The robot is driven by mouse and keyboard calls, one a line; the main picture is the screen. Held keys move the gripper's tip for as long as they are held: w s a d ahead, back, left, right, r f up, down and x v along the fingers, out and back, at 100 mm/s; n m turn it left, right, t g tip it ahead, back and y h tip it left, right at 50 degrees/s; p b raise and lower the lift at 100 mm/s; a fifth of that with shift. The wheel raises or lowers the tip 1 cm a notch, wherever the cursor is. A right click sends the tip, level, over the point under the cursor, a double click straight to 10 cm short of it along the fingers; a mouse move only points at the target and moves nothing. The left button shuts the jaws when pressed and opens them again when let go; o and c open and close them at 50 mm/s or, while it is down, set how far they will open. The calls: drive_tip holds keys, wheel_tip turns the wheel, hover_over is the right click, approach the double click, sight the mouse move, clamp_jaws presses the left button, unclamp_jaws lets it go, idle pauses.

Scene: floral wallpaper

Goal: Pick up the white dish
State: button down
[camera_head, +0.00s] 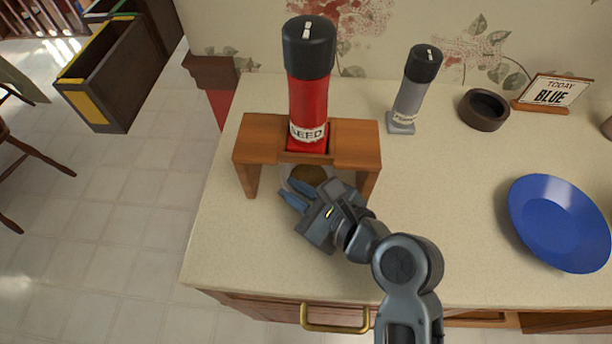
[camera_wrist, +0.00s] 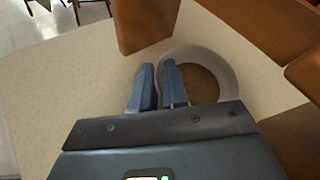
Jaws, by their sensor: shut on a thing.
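The white dish (camera_head: 290,179) is a small round bowl with brown contents, on the counter under the wooden stand (camera_head: 261,138). In the wrist view the white dish (camera_wrist: 231,67) shows its rim and brown inside. My gripper (camera_head: 296,192) reaches in from the front right. In the wrist view my gripper (camera_wrist: 158,72) has its two blue fingers at the dish's left wall, one outside and one inside. It is shut on that wall. Part of the dish is hidden by the stand and the gripper.
A red container (camera_head: 308,98) stands in the wooden stand above the dish. A grey container (camera_head: 411,90), a dark brown bowl (camera_head: 484,109), a sign (camera_head: 550,93) and a blue plate (camera_head: 558,222) are to the right. The stand's legs flank the dish closely.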

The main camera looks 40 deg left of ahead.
drive_tip(key=shift+r+p, duration=0.15)
drive_tip(key=shift+p, duration=0.15)
drive_tip(key=shift+r+p, duration=0.4)
drive_tip(key=shift+p, duration=0.15)
drive_tip(key=shift+r+p, duration=0.2)
drive_tip(key=shift+p, duration=0.1)
